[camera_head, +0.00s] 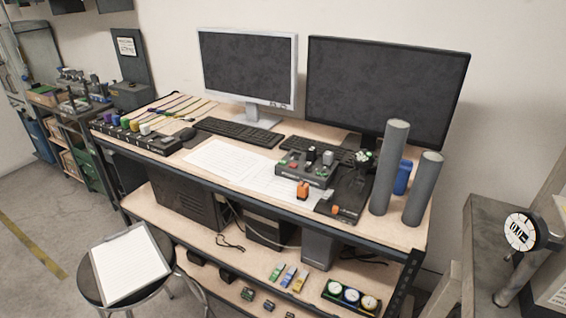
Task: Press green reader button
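A black strip unit (160,144) lies at the left front of the desk. It carries a row of small coloured pieces, among them a purple one, a green one (124,122) and a white one. A black joystick-like device (347,190) at the right of the desk has small green spots (362,156) at its top. A green card-like piece (277,271) lies on the lower shelf beside a blue and a yellow one. I cannot tell which green part is the reader button. My gripper is not in view.
Two grey cylinders (390,165) stand at the desk's right end, near a blue can (403,177). A control box (307,167) stands left of the joystick device. Two monitors (247,66) stand behind. A stool (95,285) is at front left. Papers (225,161) cover the desk's middle.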

